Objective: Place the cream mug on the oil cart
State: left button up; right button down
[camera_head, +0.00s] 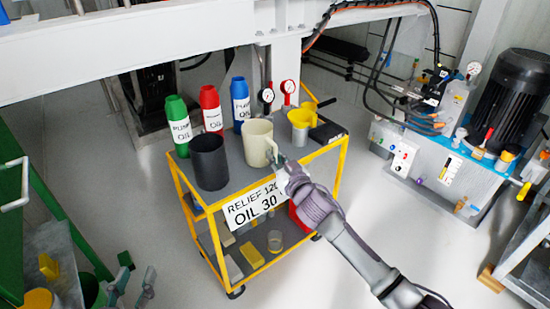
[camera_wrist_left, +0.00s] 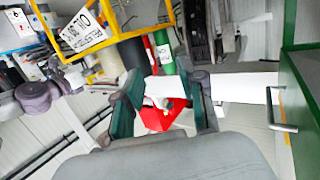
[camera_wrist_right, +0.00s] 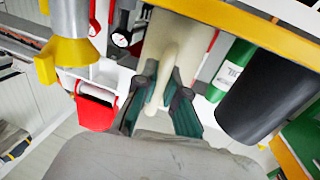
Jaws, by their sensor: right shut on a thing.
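The cream mug (camera_head: 257,146) is upright over the grey top of the yellow-framed oil cart (camera_head: 228,188), between a black cylinder (camera_head: 209,163) and a yellow funnel-like cup (camera_head: 300,125). I cannot tell for sure whether its base touches the top. My right gripper (camera_head: 279,164) reaches in from the front right and is shut on the mug's handle. In the right wrist view the handle (camera_wrist_right: 161,82) lies between the fingers (camera_wrist_right: 156,103). My left gripper (camera_head: 133,288) is open and empty at the lower left, away from the cart; its spread fingers show in the left wrist view (camera_wrist_left: 165,95).
Green (camera_head: 178,125), red (camera_head: 211,110) and blue (camera_head: 240,103) oil bottles stand along the cart's back. Two gauges (camera_head: 288,88) rise behind the mug. A white beam (camera_head: 150,45) crosses above. A pump unit (camera_head: 440,150) stands right, a green bench (camera_head: 40,215) left.

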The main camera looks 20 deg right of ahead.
jog(key=c, duration=1.2)
grip_release()
jog(key=shift+c, duration=0.2)
pick_arm(q)
jog(key=shift+r, duration=0.1)
jog(key=s+a+f+g+y+p, duration=0.2)
jog(key=s+f+g, duration=0.3)
jog(key=f, duration=0.3)
jog(key=shift+s+a+f+g, duration=0.2)
jog(key=shift+s+a+g, duration=0.2)
jog(key=shift+g, duration=0.2)
pick_arm(e)
jog(key=s+a+f+g, duration=0.1)
jog(key=s+f+g, duration=0.1)
jog(key=s, duration=0.8)
jog(key=s+a+f+g, duration=0.1)
jog(key=s+f+g, duration=0.2)
jog(key=s, duration=0.8)
jog(key=s+f+g+h, duration=0.1)
jog(key=s+f+g, duration=0.2)
jog(key=s, duration=0.8)
jog(key=shift+a+f+n+g, duration=0.25)
jog(key=shift+a+n+g, duration=0.05)
jog(key=shift+a, duration=0.1)
